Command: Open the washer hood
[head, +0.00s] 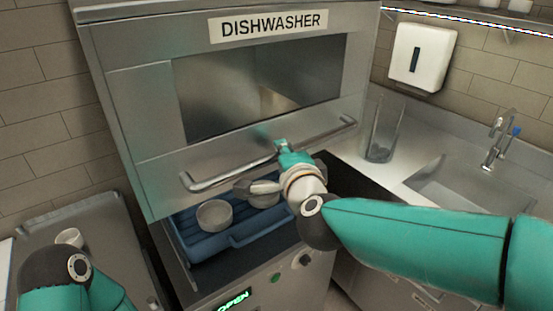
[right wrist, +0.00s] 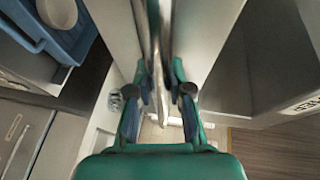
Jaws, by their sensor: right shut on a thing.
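The dishwasher hood (head: 140,140) is a steel box with a window and a "DISHWASHER" label. It stands raised, with a gap between its lower edge and the machine's base. A long bar handle (head: 225,175) runs across its front. My right gripper (head: 283,147) is shut on the handle near its middle. In the right wrist view the handle (right wrist: 152,35) runs down between the fingers of the gripper (right wrist: 160,88). My left arm shows at the lower left of the head view, but its gripper's fingers are not visible.
A blue rack (head: 245,236) with bowls (head: 214,215) sits under the hood. A green display (head: 233,301) on the base reads "OPEN". A glass container (head: 382,135) and a sink (head: 465,185) are at right.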

